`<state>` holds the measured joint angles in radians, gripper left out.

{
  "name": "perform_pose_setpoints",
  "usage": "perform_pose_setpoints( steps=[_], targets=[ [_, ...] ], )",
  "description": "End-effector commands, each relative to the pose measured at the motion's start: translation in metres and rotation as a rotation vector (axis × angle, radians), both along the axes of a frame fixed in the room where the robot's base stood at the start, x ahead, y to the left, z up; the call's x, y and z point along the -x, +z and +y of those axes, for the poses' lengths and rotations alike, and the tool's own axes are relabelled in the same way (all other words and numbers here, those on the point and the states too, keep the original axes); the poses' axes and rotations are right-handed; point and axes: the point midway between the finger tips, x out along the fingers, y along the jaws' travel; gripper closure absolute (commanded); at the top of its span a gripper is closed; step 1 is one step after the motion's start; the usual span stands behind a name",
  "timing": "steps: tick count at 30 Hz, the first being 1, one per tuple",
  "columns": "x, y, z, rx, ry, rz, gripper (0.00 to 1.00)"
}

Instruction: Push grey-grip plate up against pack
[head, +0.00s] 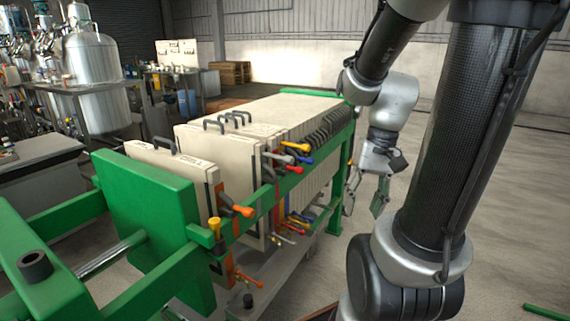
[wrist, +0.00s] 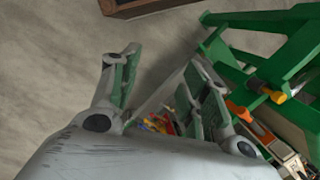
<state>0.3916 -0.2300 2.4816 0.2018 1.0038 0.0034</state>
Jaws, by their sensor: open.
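The pack (head: 290,110) is a row of cream plates standing close together in a green press frame. Several plates with dark top handles stand at its near end. One cream plate (head: 165,170) stands apart, near the green end plate. My gripper (head: 365,200) is open and empty, right of the frame, beyond the grips and touching none. Its spread fingers also show in the wrist view (wrist: 165,92).
The green side rail (head: 290,185) runs along the grips. Orange grips (head: 238,209) and a yellow one stick out near the end plate. The green frame also shows in the wrist view (wrist: 262,58). Steel tanks (head: 95,60) stand behind left.

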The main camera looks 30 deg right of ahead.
Motion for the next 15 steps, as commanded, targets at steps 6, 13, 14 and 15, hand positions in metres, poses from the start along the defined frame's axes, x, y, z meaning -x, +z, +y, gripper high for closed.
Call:
perform_pose_setpoints(
  steps=[6,13,14,15],
  targets=[
    [-0.02,-0.055,0.024,-0.405,-0.446,0.198,0.54],
    [-0.101,-0.085,0.036,-0.914,-0.971,0.273,0.54],
    [-0.116,-0.087,0.033,-0.983,-1.037,0.267,0.54],
    [-0.137,-0.089,0.027,-1.077,-1.124,0.254,0.54]
  ],
)
